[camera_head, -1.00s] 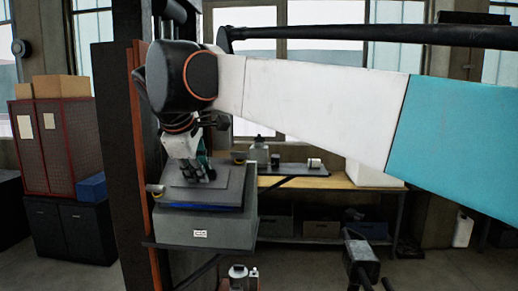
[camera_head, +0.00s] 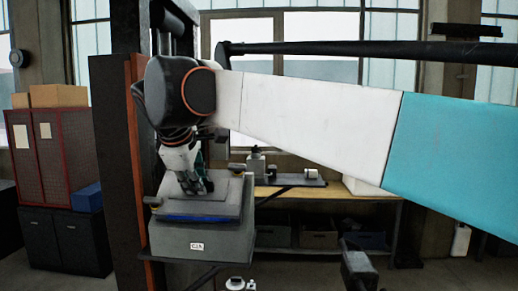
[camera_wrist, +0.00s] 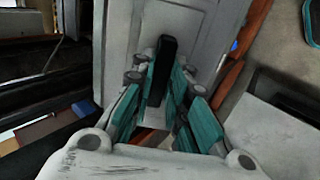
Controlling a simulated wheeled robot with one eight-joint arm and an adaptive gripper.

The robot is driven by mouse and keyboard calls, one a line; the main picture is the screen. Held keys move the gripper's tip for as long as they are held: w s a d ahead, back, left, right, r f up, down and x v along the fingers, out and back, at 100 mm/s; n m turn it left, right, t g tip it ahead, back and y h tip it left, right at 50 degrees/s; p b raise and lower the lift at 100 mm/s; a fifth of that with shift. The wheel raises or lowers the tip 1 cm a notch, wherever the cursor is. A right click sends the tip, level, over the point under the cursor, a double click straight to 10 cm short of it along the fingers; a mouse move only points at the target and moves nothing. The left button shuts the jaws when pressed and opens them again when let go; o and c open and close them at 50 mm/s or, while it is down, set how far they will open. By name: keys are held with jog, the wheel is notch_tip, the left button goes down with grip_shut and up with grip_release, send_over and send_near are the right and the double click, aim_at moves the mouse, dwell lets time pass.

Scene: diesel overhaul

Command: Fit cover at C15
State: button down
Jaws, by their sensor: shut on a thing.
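My gripper (camera_head: 197,185) is at the end of my arm, above a grey housing (camera_head: 180,243) with a white label on its front. A flat grey cover (camera_head: 232,190) lies over the top of the housing, with a blue strip showing under its front edge. In the wrist view, my teal-padded gripper (camera_wrist: 155,105) is shut on the black handle (camera_wrist: 162,60) of the light grey cover (camera_wrist: 198,40). I cannot tell whether the cover is fully seated. The label's lettering is too small to read surely.
An upright dark column with an orange edge (camera_head: 137,150) stands left of the housing. A workbench (camera_head: 330,190) with small items is behind it to the right. A red cabinet with boxes (camera_head: 52,155) stands at far left. Floor at the lower left is clear.

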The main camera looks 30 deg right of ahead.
jog(key=shift+w+d+f+b, duration=0.4)
jog(key=shift+w+d+f, duration=0.25)
jog(key=shift+d+f, duration=0.15)
dwell(0.4)
dwell(0.5)
jog(key=c, duration=1.5)
grip_release()
jog(key=v, duration=1.2)
jog(key=shift+a, duration=0.3)
